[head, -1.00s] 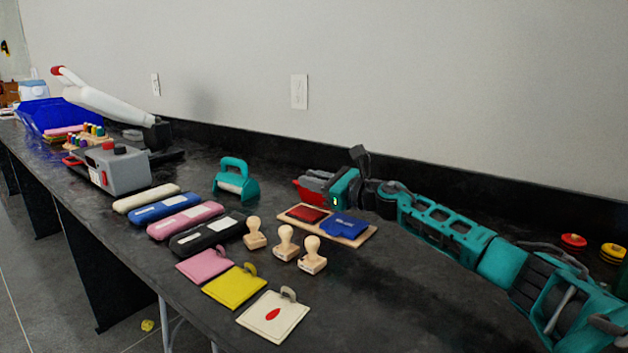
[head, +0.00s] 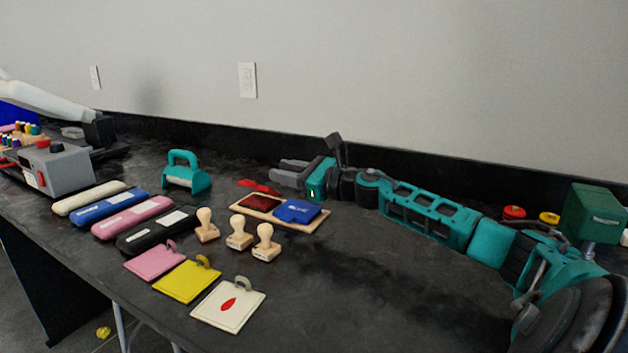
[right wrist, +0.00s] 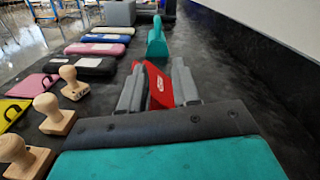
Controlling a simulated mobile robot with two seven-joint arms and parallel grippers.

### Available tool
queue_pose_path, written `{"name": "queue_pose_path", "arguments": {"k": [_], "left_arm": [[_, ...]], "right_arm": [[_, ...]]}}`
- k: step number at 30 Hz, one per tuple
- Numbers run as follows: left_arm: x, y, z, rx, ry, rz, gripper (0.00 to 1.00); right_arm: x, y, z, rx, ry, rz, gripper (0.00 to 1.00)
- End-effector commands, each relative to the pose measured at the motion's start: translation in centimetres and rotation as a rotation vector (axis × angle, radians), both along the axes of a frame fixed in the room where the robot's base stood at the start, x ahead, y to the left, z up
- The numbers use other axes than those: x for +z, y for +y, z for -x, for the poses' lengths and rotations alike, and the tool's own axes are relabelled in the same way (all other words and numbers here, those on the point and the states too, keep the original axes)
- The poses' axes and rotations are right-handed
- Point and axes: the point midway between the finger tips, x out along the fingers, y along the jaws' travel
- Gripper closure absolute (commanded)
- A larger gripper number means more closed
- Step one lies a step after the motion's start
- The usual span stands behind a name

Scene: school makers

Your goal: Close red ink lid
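The red ink pad (head: 262,201) lies uncovered on a wooden tray (head: 312,221). Its red lid (head: 258,187) stands off the pad at the back edge, tilted; part of it is hidden by the pad's surroundings. My right gripper (head: 283,175) is just behind and to the right of the lid, low over the table. In the right wrist view the fingers (right wrist: 158,92) are apart, with the red lid (right wrist: 160,88) showing between and beyond them. I cannot tell whether a finger touches it.
The blue ink pad (head: 301,210) sits beside the red one. Wooden stamps (head: 239,236) stand in front of the tray. A teal hand tool (head: 185,171) stands to the left. The wall runs close behind my right arm. The table at front right is clear.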

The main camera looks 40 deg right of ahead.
Motion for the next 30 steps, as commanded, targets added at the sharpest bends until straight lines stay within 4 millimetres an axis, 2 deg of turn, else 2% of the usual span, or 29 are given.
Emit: {"name": "queue_pose_path", "arguments": {"k": [21,30], "left_arm": [[0.7,-0.2,-0.3,-0.002,-0.013,0.006,0.57],[0.1,0.1,-0.2,0.002,-0.002,0.000,0.57]], "right_arm": [[-0.1,-1.5,5.7,0.003,0.003,-0.001,0.69],[0.0,-1.9,6.8,0.002,0.000,0.000,0.69]]}}
